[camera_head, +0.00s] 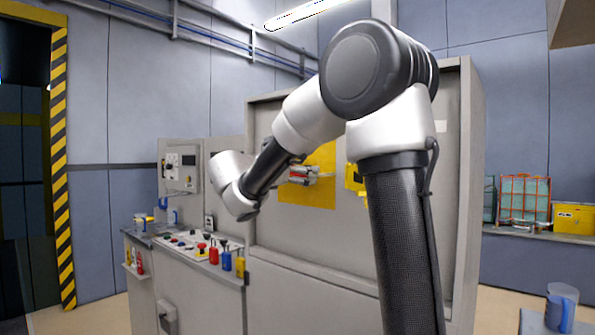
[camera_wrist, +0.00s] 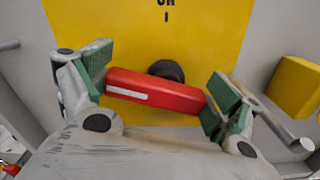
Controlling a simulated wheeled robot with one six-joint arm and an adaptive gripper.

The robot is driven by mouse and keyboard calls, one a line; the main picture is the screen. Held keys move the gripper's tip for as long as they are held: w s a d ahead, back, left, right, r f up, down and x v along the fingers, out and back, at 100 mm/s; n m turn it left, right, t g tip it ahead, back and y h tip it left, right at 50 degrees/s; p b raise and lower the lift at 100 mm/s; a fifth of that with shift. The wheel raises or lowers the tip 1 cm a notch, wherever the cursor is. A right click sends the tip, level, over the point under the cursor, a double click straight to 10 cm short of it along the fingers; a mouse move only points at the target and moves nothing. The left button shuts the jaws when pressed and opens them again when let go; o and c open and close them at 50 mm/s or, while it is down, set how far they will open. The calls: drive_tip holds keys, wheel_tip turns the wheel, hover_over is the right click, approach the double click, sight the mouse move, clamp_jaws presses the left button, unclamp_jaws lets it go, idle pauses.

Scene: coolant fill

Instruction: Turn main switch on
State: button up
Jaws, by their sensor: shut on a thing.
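The main switch is a red handle with a white line (camera_wrist: 155,93), on a dark round hub in front of a yellow plate (camera_wrist: 120,30). In the wrist view the handle lies nearly level, its right end slightly lower. The letters "ON" and a "I" mark show above it on the plate. My gripper (camera_wrist: 158,94) is shut on the handle, with a green pad at each end of it. In the head view my gripper (camera_head: 305,174) is at the yellow plate (camera_head: 309,198) on the grey cabinet, and little of the handle shows there.
A yellow box (camera_head: 355,178) sits right of the plate, partly behind my arm. A control desk (camera_head: 190,243) with buttons and coloured padlocks stands at left. A shelf (camera_head: 530,233) with crates and a blue jug (camera_head: 560,308) are at right.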

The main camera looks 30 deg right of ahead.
drive_tip(key=m, duration=0.3)
drive_tip(key=shift+s+d+r+m, duration=0.1)
drive_tip(key=shift+s+m, duration=0.1)
drive_tip(key=shift+m, duration=0.2)
drive_tip(key=m, duration=0.3)
drive_tip(key=shift+s+d+m, duration=0.1)
drive_tip(key=shift+s+m, duration=0.15)
drive_tip(key=shift+m, duration=0.05)
drive_tip(key=m, duration=0.3)
drive_tip(key=shift+s+m, duration=0.2)
drive_tip(key=shift+m, duration=0.1)
drive_tip(key=shift+s+d+f+m, duration=0.1)
drive_tip(key=shift+f+m, duration=0.05)
drive_tip(key=shift+m, duration=0.75)
drive_tip(key=shift+s+d+f+m, duration=0.1)
drive_tip(key=shift+f+m, duration=0.05)
drive_tip(key=shift+m, duration=0.75)
drive_tip(key=o, duration=0.7)
drive_tip(key=shift+o, duration=0.2)
drive_tip(key=shift+a, duration=0.15)
drive_tip(key=v, duration=1.2)
